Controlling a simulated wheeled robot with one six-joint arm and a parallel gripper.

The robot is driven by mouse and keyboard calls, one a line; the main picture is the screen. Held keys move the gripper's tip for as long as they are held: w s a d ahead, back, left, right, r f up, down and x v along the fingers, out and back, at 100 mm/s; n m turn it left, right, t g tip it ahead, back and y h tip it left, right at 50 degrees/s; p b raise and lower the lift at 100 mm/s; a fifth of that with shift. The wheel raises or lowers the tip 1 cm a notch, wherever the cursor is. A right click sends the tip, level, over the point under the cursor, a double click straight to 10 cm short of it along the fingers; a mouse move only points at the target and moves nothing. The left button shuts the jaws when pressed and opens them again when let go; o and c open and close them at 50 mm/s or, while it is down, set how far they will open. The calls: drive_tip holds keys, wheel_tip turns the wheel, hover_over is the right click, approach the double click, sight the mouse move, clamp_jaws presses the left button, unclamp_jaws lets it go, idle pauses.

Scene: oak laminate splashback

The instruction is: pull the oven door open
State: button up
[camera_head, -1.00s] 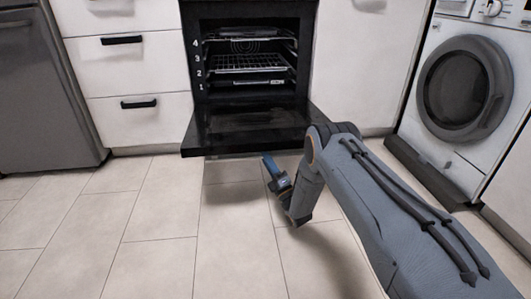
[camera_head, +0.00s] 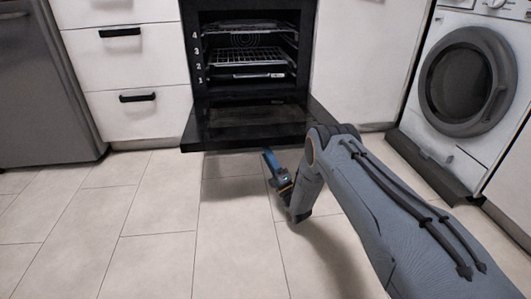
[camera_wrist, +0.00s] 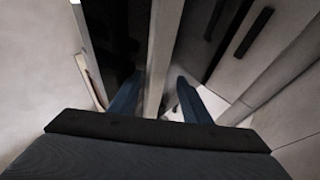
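The black oven door (camera_head: 250,133) is folded down and stands wide open, close to level, in the head view. The oven interior (camera_head: 246,50) with its racks shows behind it. My gripper (camera_head: 272,163) is just in front of and below the door's front edge. In the wrist view, my gripper's two blue fingers (camera_wrist: 157,90) are apart, with a pale strip (camera_wrist: 161,60) running between them. A gap shows beside the right finger. I cannot tell whether a finger touches the door. The handle is not clearly visible.
White drawers (camera_head: 130,75) with black handles stand left of the oven, beside a grey appliance (camera_head: 45,90). A white cabinet (camera_head: 362,60) and a washing machine (camera_head: 468,80) stand to the right. The tiled floor (camera_head: 150,240) in front is clear.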

drive_tip(key=shift+s+a, duration=0.1)
drive_tip(key=p+v, duration=0.3)
drive_tip(key=v, duration=0.4)
drive_tip(key=shift+s+f, duration=0.25)
